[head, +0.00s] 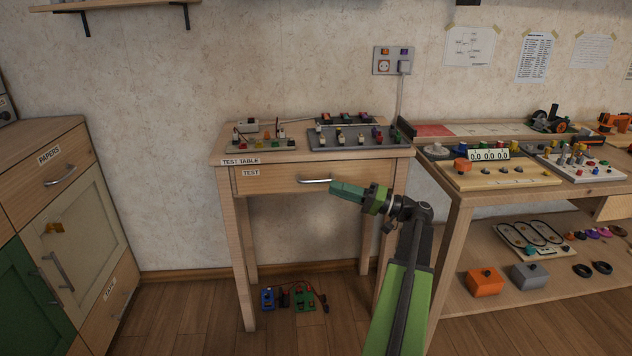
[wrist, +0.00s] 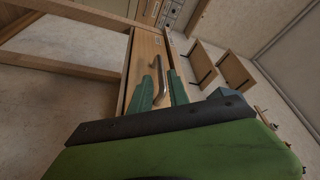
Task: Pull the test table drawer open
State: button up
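The test table (head: 218,156) stands against the wall, with a wooden drawer (head: 275,181) labelled TEST under its top. The drawer front looks flush with the table frame, so the drawer appears shut. Its metal bar handle (head: 312,181) is at the middle of the front. My gripper (head: 336,190) is at the right end of the handle. In the wrist view my green fingers (wrist: 162,92) are apart, and the handle (wrist: 159,78) shows in the gap between them. I cannot tell whether either finger touches it.
Test panels (head: 350,138) with switches lie on the tabletop. A workbench (head: 452,200) with more panels stands close on the right. A cabinet (head: 70,215) stands at the left. Small circuit pieces (head: 303,300) lie on the floor under the table. The floor before the drawer's left half is clear.

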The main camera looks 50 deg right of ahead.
aim_at(315, 181)
jog(key=p+x, duration=0.1)
jog(key=x, duration=0.6)
jog(key=shift+w+a+r+p, duration=0.1)
jog(key=shift+w+r+p, duration=0.1)
jog(key=shift+p, duration=0.1)
grip_shut()
dwell(1.1)
